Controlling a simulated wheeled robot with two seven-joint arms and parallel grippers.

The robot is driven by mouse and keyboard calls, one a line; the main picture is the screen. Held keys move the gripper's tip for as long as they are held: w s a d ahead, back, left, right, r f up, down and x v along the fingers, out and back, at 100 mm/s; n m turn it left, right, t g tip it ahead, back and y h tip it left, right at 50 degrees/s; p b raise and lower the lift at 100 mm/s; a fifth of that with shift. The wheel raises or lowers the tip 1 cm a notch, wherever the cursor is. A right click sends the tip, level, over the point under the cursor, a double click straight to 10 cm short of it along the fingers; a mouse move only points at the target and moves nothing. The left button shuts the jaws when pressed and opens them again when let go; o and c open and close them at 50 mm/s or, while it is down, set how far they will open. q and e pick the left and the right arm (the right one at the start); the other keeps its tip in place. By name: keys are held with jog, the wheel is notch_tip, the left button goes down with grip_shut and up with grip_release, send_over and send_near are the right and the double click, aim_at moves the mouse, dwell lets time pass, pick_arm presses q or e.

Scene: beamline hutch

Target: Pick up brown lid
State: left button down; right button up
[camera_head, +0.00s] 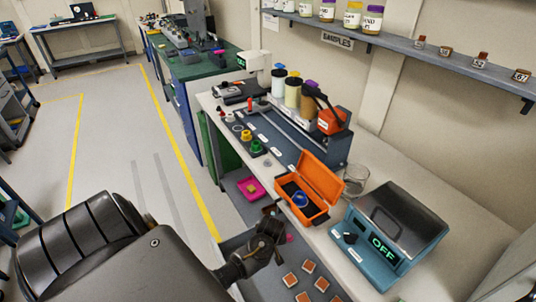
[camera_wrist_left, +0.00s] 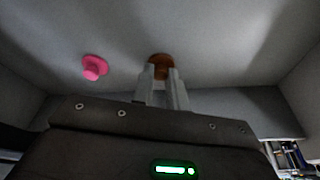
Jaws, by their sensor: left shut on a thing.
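The brown lid (camera_wrist_left: 159,61) shows in the left wrist view at the tips of my left gripper's fingers (camera_wrist_left: 163,80). The fingers are close together and shut on it. In the head view my left gripper (camera_head: 270,228) is in front of the white bench, over the grey area below its edge. I cannot make out the lid clearly there. A pink lid (camera_wrist_left: 93,67) lies to the left of the brown one in the wrist view, apart from the fingers. My right gripper is not in view.
An open orange case (camera_head: 322,177) stands on the bench beside the gripper, with a blue device reading OFF (camera_head: 386,238) to its right. Several orange-brown squares (camera_head: 308,266) lie below the bench edge. A magenta tray (camera_head: 251,188) is behind the gripper. The floor at left is clear.

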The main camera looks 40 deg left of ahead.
pick_arm(q)
jog(key=shift+r, duration=0.6)
jog(key=s+a+r+p, duration=0.1)
jog(key=s+r, duration=1)
jog(key=s, duration=0.3)
jog(key=shift+r, duration=0.35)
jog(key=shift+a, duration=0.1)
